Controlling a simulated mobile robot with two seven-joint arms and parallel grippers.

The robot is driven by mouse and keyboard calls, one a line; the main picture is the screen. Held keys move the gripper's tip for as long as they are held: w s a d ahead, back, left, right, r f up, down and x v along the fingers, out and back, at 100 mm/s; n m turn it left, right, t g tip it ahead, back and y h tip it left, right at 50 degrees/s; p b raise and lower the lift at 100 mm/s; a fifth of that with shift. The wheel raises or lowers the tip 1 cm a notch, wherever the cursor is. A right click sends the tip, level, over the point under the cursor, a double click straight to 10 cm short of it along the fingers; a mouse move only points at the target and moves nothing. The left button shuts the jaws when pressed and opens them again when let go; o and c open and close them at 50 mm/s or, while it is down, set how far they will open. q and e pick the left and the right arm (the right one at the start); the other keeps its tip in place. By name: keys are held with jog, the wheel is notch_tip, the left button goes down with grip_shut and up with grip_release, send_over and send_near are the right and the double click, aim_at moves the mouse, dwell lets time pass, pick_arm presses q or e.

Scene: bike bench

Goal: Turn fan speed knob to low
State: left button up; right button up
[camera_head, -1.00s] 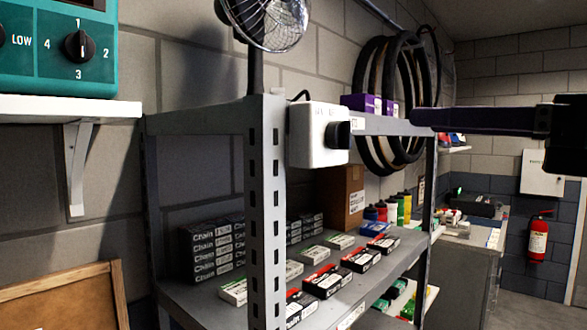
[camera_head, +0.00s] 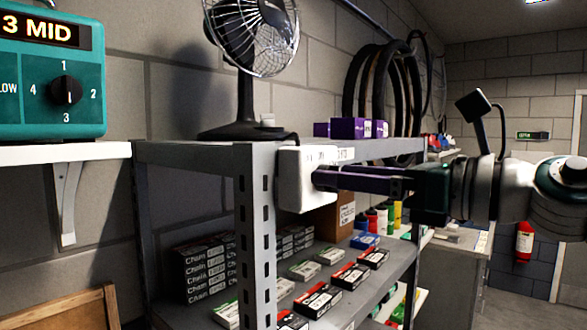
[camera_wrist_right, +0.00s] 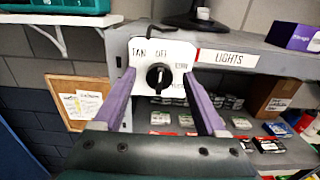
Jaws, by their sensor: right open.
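A white switch box (camera_head: 297,180) is fixed to the front post of the grey shelf. In the right wrist view its face reads FAN and OFF, with smaller blurred labels at the right. A round black knob (camera_wrist_right: 160,77) sits in the middle of that face; its exact setting is hard to read. My right gripper (camera_head: 316,180) has purple fingers that are apart, one to each side of the knob; contact cannot be told. The fingers hide the knob in the head view. A black desk fan (camera_head: 247,65) stands on the shelf top. My left gripper is out of view.
A teal unit (camera_head: 40,112) reading 3 MID, with its own black knob (camera_head: 66,91), stands on a white wall shelf (camera_head: 60,152) at left. The grey shelf (camera_head: 185,152) holds chain boxes (camera_head: 205,268) below and purple boxes (camera_head: 350,128) on top.

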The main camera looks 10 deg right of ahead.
grip_shut()
dwell(0.5)
